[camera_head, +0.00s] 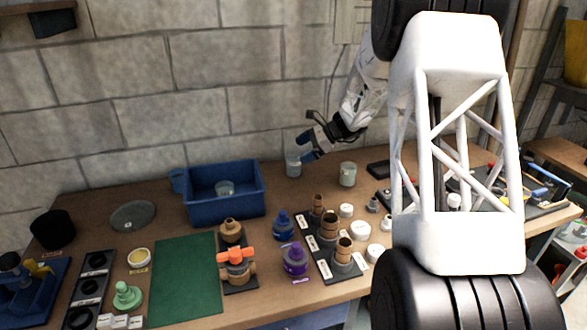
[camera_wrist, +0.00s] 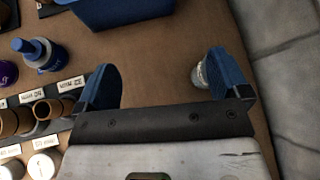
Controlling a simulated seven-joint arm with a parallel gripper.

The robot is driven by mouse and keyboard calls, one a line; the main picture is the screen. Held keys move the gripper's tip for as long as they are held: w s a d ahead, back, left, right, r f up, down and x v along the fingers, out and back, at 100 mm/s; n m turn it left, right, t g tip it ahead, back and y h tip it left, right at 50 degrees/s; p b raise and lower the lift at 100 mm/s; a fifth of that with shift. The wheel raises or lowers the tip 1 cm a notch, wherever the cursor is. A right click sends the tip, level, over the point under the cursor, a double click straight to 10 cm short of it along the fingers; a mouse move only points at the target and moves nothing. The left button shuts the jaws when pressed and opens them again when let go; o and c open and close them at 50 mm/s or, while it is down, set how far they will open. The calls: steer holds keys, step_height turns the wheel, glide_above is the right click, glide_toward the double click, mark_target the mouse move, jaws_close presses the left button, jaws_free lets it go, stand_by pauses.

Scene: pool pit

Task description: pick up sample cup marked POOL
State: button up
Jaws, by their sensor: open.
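My gripper (camera_head: 306,150) is low over the back of the bench near the wall. In the wrist view its two blue fingers (camera_wrist: 165,80) are wide apart with nothing held between them. A clear sample cup (camera_head: 293,165) stands by the fingertips; in the wrist view a clear cup (camera_wrist: 199,76) shows beside the right finger, which partly hides it. A second clear cup with pale contents (camera_head: 348,175) stands to the right. A third cup (camera_head: 225,187) is inside the blue tub (camera_head: 226,211). I cannot read POOL on any cup.
A brick wall (camera_head: 200,75) stands close behind the bench. A blue bottle (camera_head: 283,226), a purple bottle (camera_head: 295,261) and a labelled rack with brown cups (camera_head: 318,262) stand in front. White caps (camera_head: 360,231) lie right of the rack.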

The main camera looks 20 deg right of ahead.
mark_target(296, 160)
steer(key=w+d+f+m, duration=0.1)
steer(key=w+d+f, duration=0.1)
steer(key=w+d+f+m+t+y, duration=0.1)
steer(key=w+d+f, duration=0.1)
steer(key=w+f, duration=0.1)
steer(key=w+d+f+m+t, duration=0.1)
steer(key=w+d+f, duration=0.1)
steer(key=w+d, duration=0.1)
steer(key=shift+f+m, duration=0.25)
steer(key=shift+m, duration=0.15)
steer(key=shift+x, duration=1.25)
steer(key=shift+a, duration=0.1)
steer(key=shift+x, duration=2.5)
steer(key=shift+s+a, duration=0.1)
steer(key=shift+r, duration=0.1)
steer(key=c, duration=1.1)
steer(key=shift+o, duration=0.2)
